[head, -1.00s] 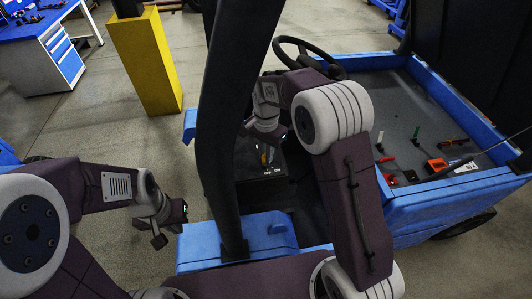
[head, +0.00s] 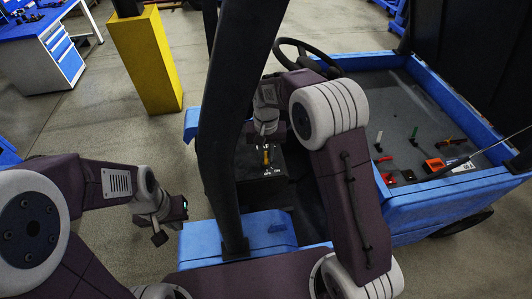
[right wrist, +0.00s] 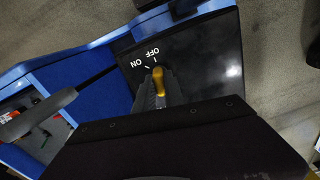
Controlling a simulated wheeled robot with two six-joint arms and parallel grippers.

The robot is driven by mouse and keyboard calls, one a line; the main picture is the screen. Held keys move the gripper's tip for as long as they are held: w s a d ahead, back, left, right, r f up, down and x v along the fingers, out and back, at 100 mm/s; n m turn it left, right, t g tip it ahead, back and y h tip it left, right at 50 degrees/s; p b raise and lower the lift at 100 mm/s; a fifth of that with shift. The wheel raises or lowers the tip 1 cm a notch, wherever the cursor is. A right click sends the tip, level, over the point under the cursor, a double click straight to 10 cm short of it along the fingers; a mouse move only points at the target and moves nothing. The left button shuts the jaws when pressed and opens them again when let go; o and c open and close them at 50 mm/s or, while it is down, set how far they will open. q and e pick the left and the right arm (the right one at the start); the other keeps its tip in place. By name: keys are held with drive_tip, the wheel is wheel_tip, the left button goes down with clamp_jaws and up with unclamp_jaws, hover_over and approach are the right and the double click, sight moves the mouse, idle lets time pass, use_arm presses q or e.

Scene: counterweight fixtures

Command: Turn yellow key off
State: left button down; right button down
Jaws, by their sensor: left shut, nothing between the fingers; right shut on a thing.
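The yellow key (head: 266,157) sits on the black panel (head: 250,163) of the blue cart. It also shows in the right wrist view (right wrist: 158,76), where white OFF and ON labels are printed beside it. The key's rounded end lies close to the OFF mark; its exact angle is hard to tell. My right gripper (head: 266,140) is over the panel, shut on the key; its fingers (right wrist: 157,92) partly hide the key's lower part. My left gripper (head: 168,222) is shut and empty, at the left outside the cart.
A dark post (head: 233,130) rises from the cart left of the panel. A steering wheel (head: 303,55) stands behind. Several small tools lie in the grey cart bed (head: 400,105) at right. A yellow pillar (head: 147,62) stands on open floor at back left.

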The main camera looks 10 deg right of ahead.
sight(266, 154)
drive_tip(key=shift+n, duration=0.8)
drive_tip(key=c, duration=1.4)
unclamp_jaws()
drive_tip(key=shift+c, duration=0.2)
wheel_tip(266, 154, up, 9)
drive_tip(key=shift+r+b, duration=0.1)
drive_tip(key=shift+b, duration=0.7)
